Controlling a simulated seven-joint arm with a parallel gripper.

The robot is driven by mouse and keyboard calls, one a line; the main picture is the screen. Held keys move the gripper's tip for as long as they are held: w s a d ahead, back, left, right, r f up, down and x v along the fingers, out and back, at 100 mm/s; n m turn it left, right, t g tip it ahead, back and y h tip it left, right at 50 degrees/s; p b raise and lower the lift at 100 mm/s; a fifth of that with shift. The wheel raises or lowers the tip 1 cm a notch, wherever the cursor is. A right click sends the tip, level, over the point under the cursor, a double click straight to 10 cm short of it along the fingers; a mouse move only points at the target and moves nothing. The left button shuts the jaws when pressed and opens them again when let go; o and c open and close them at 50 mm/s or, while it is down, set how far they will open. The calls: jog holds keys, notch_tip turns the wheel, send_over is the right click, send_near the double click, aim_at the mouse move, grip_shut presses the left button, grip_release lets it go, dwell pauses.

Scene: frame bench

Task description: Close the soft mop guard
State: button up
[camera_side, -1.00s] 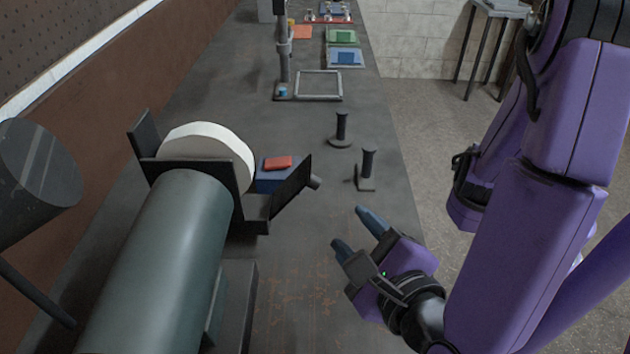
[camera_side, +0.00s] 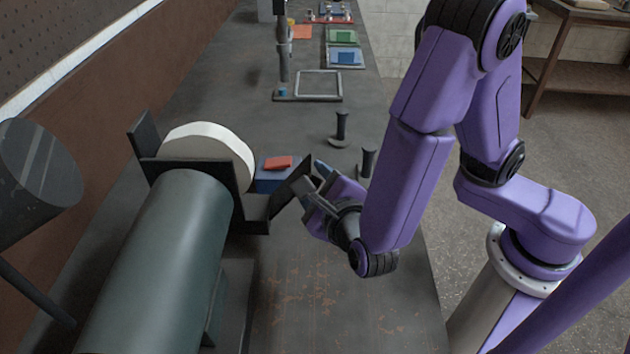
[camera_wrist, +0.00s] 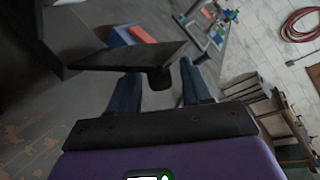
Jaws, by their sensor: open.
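The soft mop is a white wheel (camera_side: 215,145) at the end of the green motor housing (camera_side: 165,260). Its guard flap, a dark flat plate (camera_side: 286,192), stands tilted outward to the right of the wheel, open. In the wrist view the plate (camera_wrist: 125,56) crosses ahead of my gripper, and its dark stubby knob (camera_wrist: 160,78) lies between my fingers. My gripper (camera_side: 312,180) is at the plate's outer side, its fingers apart either side of the knob. In the wrist view the blue-grey fingers (camera_wrist: 160,90) are open; contact with the knob cannot be told.
A blue block (camera_side: 268,182) with a red piece (camera_side: 278,162) on top sits behind the plate. Two dark upright posts (camera_side: 342,128) (camera_side: 368,160) stand just beyond my gripper. A frame stand (camera_side: 308,98) and coloured trays (camera_side: 345,57) are farther back. The front bench (camera_side: 330,310) is clear.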

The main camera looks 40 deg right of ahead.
jog(key=shift+w+d+f, duration=0.1)
jog(key=shift+w, duration=0.1)
grip_shut()
